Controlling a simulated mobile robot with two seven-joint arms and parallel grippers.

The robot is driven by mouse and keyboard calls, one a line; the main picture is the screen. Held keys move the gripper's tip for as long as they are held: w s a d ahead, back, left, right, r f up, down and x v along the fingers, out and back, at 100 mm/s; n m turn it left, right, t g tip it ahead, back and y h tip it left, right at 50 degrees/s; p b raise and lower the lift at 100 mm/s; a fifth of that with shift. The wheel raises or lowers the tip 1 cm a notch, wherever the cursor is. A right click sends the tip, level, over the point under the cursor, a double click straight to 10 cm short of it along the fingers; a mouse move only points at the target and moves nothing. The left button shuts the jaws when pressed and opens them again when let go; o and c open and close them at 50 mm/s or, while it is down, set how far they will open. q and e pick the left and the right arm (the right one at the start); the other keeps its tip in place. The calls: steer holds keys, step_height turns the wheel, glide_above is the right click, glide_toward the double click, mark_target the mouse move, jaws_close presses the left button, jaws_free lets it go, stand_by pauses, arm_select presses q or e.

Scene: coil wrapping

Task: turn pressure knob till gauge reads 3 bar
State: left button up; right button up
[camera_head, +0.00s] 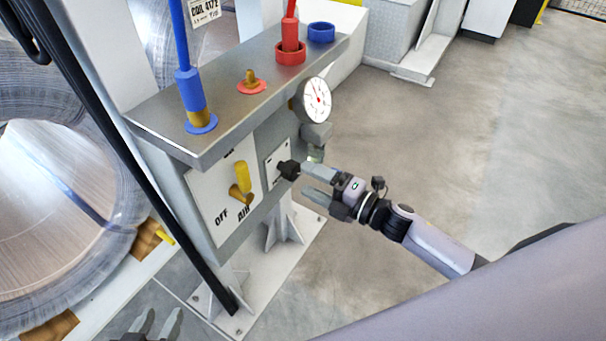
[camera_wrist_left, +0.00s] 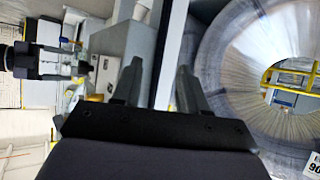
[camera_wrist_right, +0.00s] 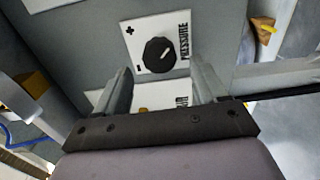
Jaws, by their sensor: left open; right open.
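The black pressure knob (camera_head: 289,170) sits on the side of the grey control box. In the right wrist view the knob (camera_wrist_right: 159,55) has a pale pointer line and a PRESSURE label with plus and minus marks. The round white gauge (camera_head: 317,99) is above it; its reading is too small to tell. My right gripper (camera_head: 304,180) is open, facing the knob, its fingertips just short of it with nothing between them. My left gripper (camera_head: 158,320) is open and empty, low at the bottom edge, away from the knob.
The box front has a yellow AIR lever (camera_head: 242,178). A metal shelf (camera_head: 240,85) above carries blue and red fittings. The floor to the right is clear.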

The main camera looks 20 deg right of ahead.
arm_select(q)
steer(key=shift+s+a+f, duration=0.15)
steer(key=shift+a+f, duration=0.15)
steer(key=shift+f, duration=0.05)
arm_select(e)
steer(key=shift+v, duration=1.9)
arm_select(q)
steer(key=shift+r, duration=0.1)
